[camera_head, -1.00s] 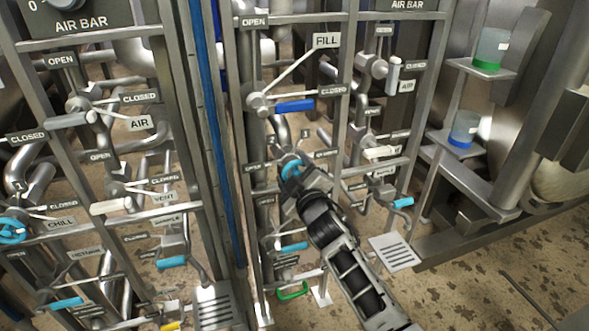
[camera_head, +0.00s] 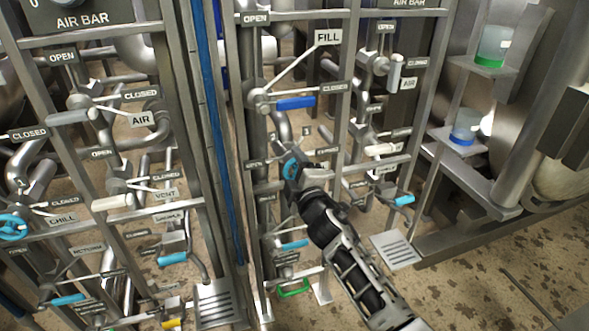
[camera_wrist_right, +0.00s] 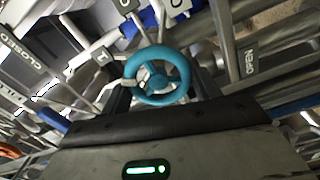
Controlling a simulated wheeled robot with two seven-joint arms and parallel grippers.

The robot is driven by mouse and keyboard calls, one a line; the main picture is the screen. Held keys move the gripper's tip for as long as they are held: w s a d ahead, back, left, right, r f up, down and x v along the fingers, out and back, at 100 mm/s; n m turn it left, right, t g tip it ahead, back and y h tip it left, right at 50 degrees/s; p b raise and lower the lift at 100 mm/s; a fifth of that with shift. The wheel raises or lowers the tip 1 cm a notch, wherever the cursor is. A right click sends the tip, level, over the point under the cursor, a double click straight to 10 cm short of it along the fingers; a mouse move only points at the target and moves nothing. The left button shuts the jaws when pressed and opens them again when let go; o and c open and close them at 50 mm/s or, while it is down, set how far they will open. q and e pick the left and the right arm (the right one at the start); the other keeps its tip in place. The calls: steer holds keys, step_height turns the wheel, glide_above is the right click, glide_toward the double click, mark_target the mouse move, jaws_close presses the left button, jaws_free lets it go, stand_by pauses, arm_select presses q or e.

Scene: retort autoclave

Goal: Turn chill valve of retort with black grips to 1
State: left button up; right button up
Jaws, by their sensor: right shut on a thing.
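A teal handwheel (camera_head: 290,168) sits on the valve rack in the middle of the head view, below the white FILL lever. My right gripper (camera_head: 296,173) is at this wheel, coming in from the lower right, and partly hides it. In the right wrist view the wheel's ring and spokes (camera_wrist_right: 158,99) show between the two dark fingers of my right gripper (camera_wrist_right: 162,86), which is shut on it. A small plate marked 1 (camera_head: 306,131) is just above the wheel. The wheel's own name plate is hidden or unreadable. My left gripper is not in view.
Another teal handwheel (camera_head: 12,227) with a CHILL plate (camera_head: 63,219) is on the left rack. A blue-handled lever (camera_head: 296,103) is above my right gripper and a teal handle (camera_head: 294,245) below it. Pipes and frame bars crowd both sides. Open floor (camera_head: 480,275) lies at right.

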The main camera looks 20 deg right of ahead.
steer(key=o, duration=1)
steer(key=shift+c, duration=0.2)
steer(key=shift+s, duration=0.1)
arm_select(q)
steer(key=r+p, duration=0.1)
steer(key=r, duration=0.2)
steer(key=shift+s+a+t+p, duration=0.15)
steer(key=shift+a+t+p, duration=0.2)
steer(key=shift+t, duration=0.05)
arm_select(e)
steer(key=s, duration=1.5)
steer(key=shift+s+d, duration=0.25)
steer(key=shift+s, duration=0.15)
